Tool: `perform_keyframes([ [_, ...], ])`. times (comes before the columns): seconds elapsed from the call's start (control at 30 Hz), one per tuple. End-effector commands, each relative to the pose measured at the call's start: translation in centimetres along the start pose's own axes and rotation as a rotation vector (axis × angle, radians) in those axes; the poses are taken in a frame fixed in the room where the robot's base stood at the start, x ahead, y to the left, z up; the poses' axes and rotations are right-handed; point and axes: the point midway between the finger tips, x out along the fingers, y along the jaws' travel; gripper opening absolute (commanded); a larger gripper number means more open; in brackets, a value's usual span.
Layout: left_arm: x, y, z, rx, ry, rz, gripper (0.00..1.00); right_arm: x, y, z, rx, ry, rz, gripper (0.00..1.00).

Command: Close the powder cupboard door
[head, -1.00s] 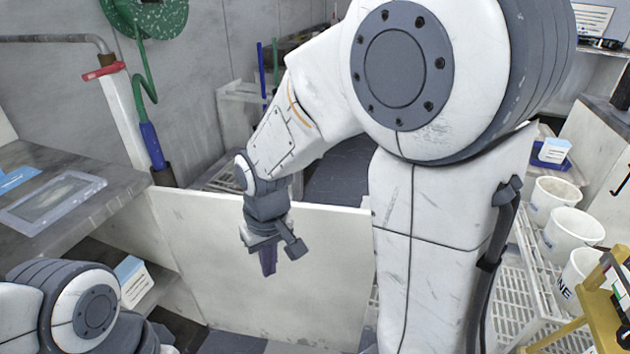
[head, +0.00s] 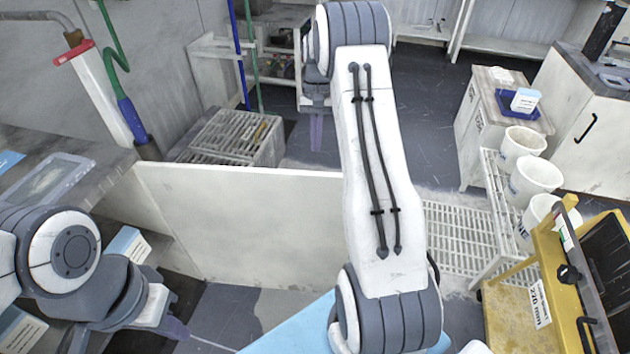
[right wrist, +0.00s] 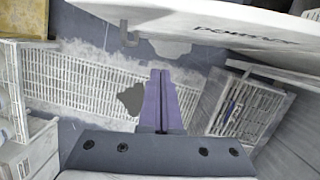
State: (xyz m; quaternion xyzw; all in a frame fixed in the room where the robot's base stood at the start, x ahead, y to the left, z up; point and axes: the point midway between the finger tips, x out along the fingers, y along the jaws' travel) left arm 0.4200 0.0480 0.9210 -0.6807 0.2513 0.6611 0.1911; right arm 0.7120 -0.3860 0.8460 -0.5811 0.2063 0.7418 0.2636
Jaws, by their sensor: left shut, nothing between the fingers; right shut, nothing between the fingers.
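The powder cupboard door (head: 245,225) is a pale flat panel standing open, reaching out from the bench at left across the middle of the head view. In the right wrist view the door (right wrist: 225,22) fills the top right, with partly cut-off lettering and a grey hook-like handle (right wrist: 130,36). My right arm reaches past the door; my right gripper (head: 316,132) is shut and empty beyond its top edge, fingers down. Its closed purple fingers show in the right wrist view (right wrist: 160,80), apart from the door. My left gripper (head: 176,330) is shut, low at left, in front of the cupboard.
The cupboard's open side holds boxes (head: 130,243) under the grey bench (head: 110,160). Beyond the door stands a slatted crate (head: 235,135). At right are white buckets (head: 533,178) on a rack and a yellow stand (head: 515,310). Dark floor (head: 430,120) behind is clear.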

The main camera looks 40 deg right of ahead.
Motion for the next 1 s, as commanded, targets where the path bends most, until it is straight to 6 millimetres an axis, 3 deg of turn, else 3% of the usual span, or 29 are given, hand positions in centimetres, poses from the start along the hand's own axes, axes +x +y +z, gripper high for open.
perform_keyframes([
  [0.17,0.2,0.0,0.0,0.0,0.0,0.0,0.0,1.6,0.3,-0.2,0.009,-0.009,-0.001,0.0],
  [0.57,0.7,-0.1,0.0,0.0,0.0,0.0,0.0,10.0,0.2,-0.1,0.007,-0.009,0.0,0.0],
  [0.8,0.4,0.0,0.0,0.0,0.0,0.0,0.0,10.5,0.1,2.7,0.007,-0.003,-0.002,0.0],
  [1.0,0.4,0.0,0.0,0.0,0.0,0.0,0.0,10.8,0.1,3.7,0.007,-0.002,-0.002,0.0],
])
